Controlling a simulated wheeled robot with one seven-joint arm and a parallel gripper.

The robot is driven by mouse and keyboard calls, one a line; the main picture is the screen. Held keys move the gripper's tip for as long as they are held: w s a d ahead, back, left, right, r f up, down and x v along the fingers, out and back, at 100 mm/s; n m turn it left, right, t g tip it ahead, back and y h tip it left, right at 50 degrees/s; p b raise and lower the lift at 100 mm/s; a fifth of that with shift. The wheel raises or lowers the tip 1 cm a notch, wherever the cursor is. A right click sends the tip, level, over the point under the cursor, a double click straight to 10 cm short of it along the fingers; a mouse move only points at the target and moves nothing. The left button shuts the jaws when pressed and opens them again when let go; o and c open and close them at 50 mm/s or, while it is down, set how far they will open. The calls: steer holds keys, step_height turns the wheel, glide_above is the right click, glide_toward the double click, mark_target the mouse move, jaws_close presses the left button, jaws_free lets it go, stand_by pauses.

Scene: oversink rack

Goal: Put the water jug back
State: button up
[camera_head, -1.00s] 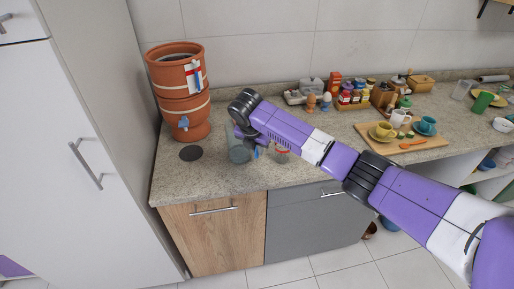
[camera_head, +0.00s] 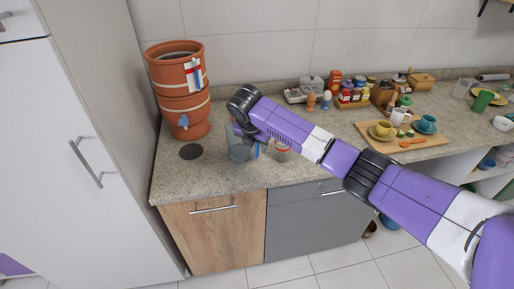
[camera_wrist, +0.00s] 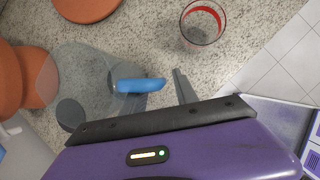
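The water jug (camera_head: 238,150) is clear grey with a blue handle. It stands on the counter to the right of the terracotta water filter (camera_head: 184,115), partly hidden by my arm. In the wrist view, the jug (camera_wrist: 85,70) is seen from above, with its blue handle (camera_wrist: 140,85) pointing right. My gripper (camera_wrist: 149,85) is at the handle. One dark finger shows to the right of the handle, apart from it. The other seems to be at the handle's jug end and is hard to make out. The gripper looks open.
A dark round coaster (camera_head: 191,152) lies in front of the filter. A clear glass with a red band (camera_wrist: 203,25) stands close to the jug. A terracotta disc (camera_wrist: 86,6) lies beyond. Egg cups, spice jars and a wooden board (camera_head: 400,143) with cups are farther right.

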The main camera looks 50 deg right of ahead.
steer(key=b+v, duration=0.1)
steer(key=v, duration=1)
steer(key=w+a+f+m+t+y, duration=0.1)
steer(key=a+f+m+t+y, duration=0.35)
steer(key=a, duration=0.95)
steer(key=w+a+f+m+t+y, duration=0.15)
steer(key=a+f, duration=0.55)
steer(key=a, duration=0.7)
steer(key=s+a+f+m+t+y, duration=0.2)
steer(key=s+a+m, duration=0.2)
steer(key=s+a, duration=0.25)
steer(key=s+d+f+m+t+h, duration=0.1)
steer(key=s+f+m+t+h, duration=0.15)
steer(key=s+m, duration=1.3)
steer(key=s+d+r+n, duration=0.1)
steer(key=s+d+r, duration=0.2)
steer(key=s, duration=0.4)
steer(key=s+d+r+n+t+h, duration=0.1)
steer(key=s+d+r, duration=0.1)
steer(key=s+r, duration=0.2)
steer(key=s+d+r+n+t, duration=0.1)
steer(key=s+d+r, duration=0.2)
steer(key=s, duration=0.8)
steer(key=shift+d+r, duration=0.35)
steer(key=shift+r, duration=0.25)
